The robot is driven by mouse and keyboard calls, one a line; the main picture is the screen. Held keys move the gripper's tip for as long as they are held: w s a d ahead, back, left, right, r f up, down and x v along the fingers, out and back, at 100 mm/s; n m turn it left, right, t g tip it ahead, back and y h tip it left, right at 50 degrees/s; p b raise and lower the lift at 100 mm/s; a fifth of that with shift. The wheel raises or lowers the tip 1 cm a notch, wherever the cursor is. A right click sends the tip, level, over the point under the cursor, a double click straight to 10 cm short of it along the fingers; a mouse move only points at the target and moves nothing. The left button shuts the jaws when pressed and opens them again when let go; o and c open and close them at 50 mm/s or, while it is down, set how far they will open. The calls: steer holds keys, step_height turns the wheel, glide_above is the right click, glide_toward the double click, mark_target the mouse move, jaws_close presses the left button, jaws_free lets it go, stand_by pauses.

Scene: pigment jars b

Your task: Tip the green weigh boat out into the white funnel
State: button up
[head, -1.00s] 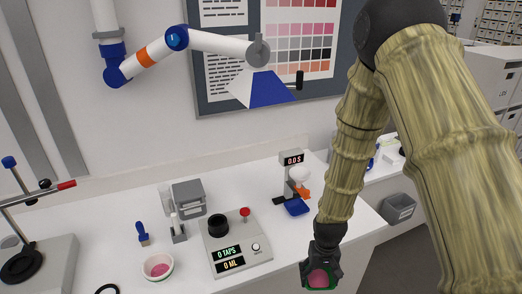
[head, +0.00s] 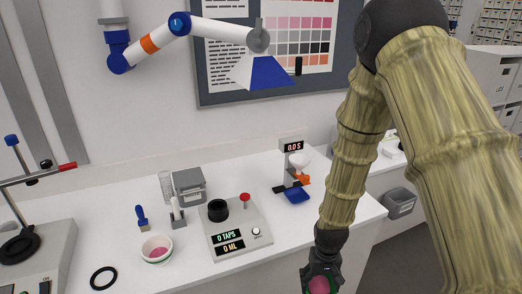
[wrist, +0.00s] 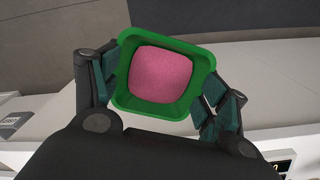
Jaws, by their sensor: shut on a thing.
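My gripper (head: 321,283) is at the bottom edge of the head view, in front of the bench. It is shut on the green weigh boat, whose green rim (wrist: 168,45) shows in the wrist view between the two fingers. The boat holds a mound of pink powder (wrist: 164,77) and looks roughly level. The white funnel (head: 300,161) is on a small stand at the right end of the bench, behind my gripper and apart from it. An orange part (head: 303,180) is below the funnel and a blue tray (head: 297,196) is at the stand's foot.
A grey tap device (head: 237,228) with a black cup stands left of the funnel stand. A bowl with pink powder (head: 156,248), a blue-handled brush (head: 142,218) and a black ring (head: 103,279) are farther left. A grey bin (head: 398,203) is beyond the bench's right end.

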mark_target(316, 292)
steer(key=f+b, duration=0.1)
steer(key=f, duration=0.1)
steer(key=f+b, duration=0.2)
steer(key=w+f+b, duration=0.1)
steer(key=f+b, duration=0.1)
steer(key=f, duration=0.1)
steer(key=shift+w+f, duration=0.1)
steer(key=shift+f+b, duration=0.5)
steer(key=shift+b, duration=0.25)
steer(key=shift+s, duration=0.25)
